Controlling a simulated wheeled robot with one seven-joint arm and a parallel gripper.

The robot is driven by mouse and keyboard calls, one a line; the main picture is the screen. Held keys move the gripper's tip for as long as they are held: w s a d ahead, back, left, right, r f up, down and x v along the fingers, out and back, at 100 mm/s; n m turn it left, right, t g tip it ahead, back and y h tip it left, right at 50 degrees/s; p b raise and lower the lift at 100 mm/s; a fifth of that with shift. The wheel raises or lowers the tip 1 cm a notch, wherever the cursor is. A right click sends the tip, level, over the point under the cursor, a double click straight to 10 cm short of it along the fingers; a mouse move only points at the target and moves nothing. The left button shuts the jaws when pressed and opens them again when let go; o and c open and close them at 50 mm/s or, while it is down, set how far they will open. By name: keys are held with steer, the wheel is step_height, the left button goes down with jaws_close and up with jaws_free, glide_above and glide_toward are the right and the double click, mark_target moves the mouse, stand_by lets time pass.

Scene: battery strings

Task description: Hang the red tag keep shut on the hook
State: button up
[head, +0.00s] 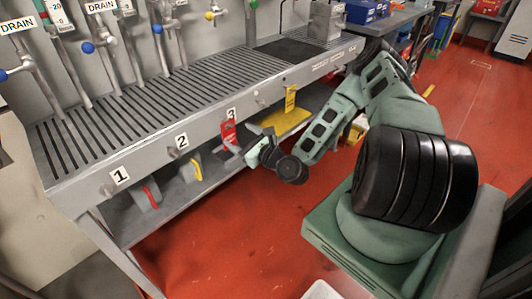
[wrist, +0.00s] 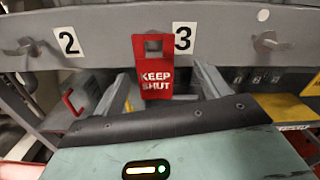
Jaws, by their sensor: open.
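The red KEEP SHUT tag (head: 228,133) hangs upright against the front rail of the grey bench, by the label 3. In the wrist view the tag (wrist: 157,87) faces me, just left of the label 3. A grey shape shows in its square slot; I cannot tell clearly how the hook sits in it. My gripper (head: 238,150) is open, its fingers (wrist: 163,85) on either side of the tag's lower part with gaps visible.
The bench rail (head: 145,163) carries other bare hooks, one left of the label 2 (wrist: 28,46) and one right of the label 3 (wrist: 268,42). A yellow tag (head: 290,98) hangs farther right. Red-handled and yellow-handled items stand on the shelf below. Red floor is open in front.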

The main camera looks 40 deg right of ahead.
steer(key=s+b, duration=0.1)
steer(key=s, duration=1.2)
steer(key=shift+s+d, duration=0.25)
steer(key=shift+s, duration=0.05)
steer(key=w+a+r+n+g+y+p, duration=0.1)
steer(key=a+r+n+g+y+p, duration=0.1)
steer(key=a+n+g, duration=0.8)
steer(key=w+a+r+n+g+y+p, duration=0.25)
steer(key=a+n+g, duration=0.2)
steer(key=n, duration=1.25)
steer(key=s+a+r+n+g+h+p, duration=0.1)
steer(key=s+a+r+n+h, duration=0.1)
steer(key=s+a+r+n, duration=0.4)
steer(key=s+a+r+n+g+h+p, duration=0.1)
steer(key=s+a+r+n+g+h, duration=0.1)
steer(key=s+a+r+n, duration=0.5)
steer(key=s+r, duration=0.5)
steer(key=r, duration=0.2)
steer(key=shift+s+r+n+p, duration=0.3)
steer(key=shift+r+n+p, duration=0.05)
steer(key=shift+n, duration=0.05)
steer(key=shift+g+h, duration=0.25)
